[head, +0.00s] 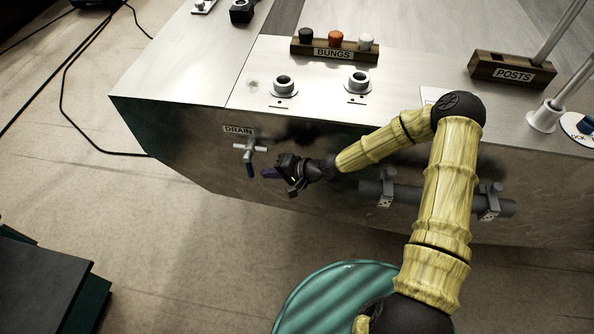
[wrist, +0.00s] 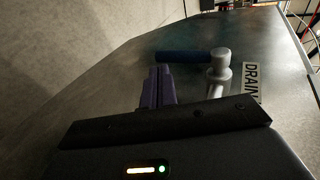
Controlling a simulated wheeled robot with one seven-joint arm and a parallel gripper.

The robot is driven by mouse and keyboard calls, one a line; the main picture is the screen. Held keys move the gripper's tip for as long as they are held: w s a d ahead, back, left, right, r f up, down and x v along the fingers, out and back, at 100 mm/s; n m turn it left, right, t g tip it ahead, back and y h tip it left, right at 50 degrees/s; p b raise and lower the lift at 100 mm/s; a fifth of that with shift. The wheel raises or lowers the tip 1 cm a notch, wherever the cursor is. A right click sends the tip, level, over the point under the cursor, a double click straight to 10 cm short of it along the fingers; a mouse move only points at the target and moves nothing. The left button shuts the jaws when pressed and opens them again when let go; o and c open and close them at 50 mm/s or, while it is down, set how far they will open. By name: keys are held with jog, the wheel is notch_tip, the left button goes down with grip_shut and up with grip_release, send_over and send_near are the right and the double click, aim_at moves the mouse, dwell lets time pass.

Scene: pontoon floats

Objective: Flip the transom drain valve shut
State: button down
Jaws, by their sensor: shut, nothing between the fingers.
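The drain valve (head: 250,150) is a grey metal fitting on the front face of the metal transom, just below the DRAIN label (head: 239,130). Its blue lever (head: 250,171) hangs down from the valve body in the head view. In the wrist view the lever (wrist: 184,55) reaches left from the grey valve body (wrist: 219,72). My gripper (head: 269,173) is shut and empty, its purple fingers just right of the lever in the head view. In the wrist view the fingertips (wrist: 158,76) lie close to the lever; I cannot tell whether they touch it.
A grey horizontal pipe (head: 400,195) in brackets runs under my arm to the right. Two round sockets (head: 284,85), a BUNGS rack (head: 333,52) and a POSTS block (head: 512,70) are on top. Black cables (head: 64,100) lie on the floor at left.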

jog(key=f+b+v, duration=0.1)
jog(key=v, duration=1)
jog(key=shift+s+d, duration=0.15)
jog(key=shift+d, duration=0.25)
jog(key=s+d+f+n+g+h, duration=0.1)
jog(key=s+d+n+h, duration=0.15)
jog(key=d+h, duration=0.2)
jog(key=s+d+f+n+g+h, duration=0.1)
jog(key=s+d+h, duration=0.25)
jog(key=d, duration=0.25)
jog(key=s+d+r+t+h, duration=0.1)
jog(key=d+r, duration=0.3)
jog(key=r, duration=0.4)
jog(key=s+d+r+m+t+h, duration=0.1)
jog(key=s+d+r+h, duration=0.2)
jog(key=r, duration=0.6)
jog(key=shift+s+d, duration=0.45)
jog(key=shift+m, duration=0.25)
